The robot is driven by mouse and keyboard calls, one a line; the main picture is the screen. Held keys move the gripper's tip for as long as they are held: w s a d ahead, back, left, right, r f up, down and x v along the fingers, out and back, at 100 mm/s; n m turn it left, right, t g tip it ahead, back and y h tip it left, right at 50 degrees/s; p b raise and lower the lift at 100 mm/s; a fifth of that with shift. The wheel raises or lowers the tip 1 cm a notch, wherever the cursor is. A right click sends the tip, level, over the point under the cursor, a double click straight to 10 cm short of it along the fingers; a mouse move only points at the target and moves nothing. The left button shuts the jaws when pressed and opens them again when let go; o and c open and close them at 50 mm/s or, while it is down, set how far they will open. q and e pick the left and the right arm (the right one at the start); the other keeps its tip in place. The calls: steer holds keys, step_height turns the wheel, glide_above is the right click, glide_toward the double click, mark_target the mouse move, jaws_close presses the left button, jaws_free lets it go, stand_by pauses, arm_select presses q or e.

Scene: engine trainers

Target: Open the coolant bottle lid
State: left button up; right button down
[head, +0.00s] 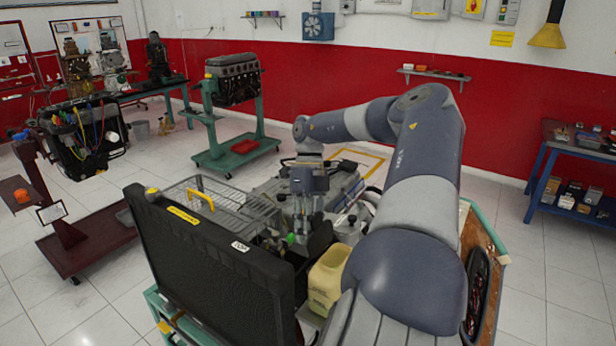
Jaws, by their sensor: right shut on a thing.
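A pale yellow bottle (328,278) stands in the engine bay between the radiator and my right arm. Its upper part is partly covered, and I cannot make out its lid clearly. My right gripper (301,226) points down into the engine bay, beyond and a little left of the bottle in the picture. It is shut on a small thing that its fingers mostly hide. A small green piece (291,238) shows just below the fingertips, and I cannot tell whether it is held. My left gripper is out of view.
A black radiator (215,265) stands at the front of the engine trainer. Another engine on a green stand (233,82), a blue table (570,170) and open floor lie around.

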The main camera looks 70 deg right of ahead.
steer(key=c, duration=1.5)
jaws_free()
steer(key=shift+w+r, duration=0.1)
steer(key=shift+w, duration=0.05)
steer(key=shift+c, duration=0.2)
steer(key=shift+v, duration=5.9)
steer(key=shift+w, duration=0.1)
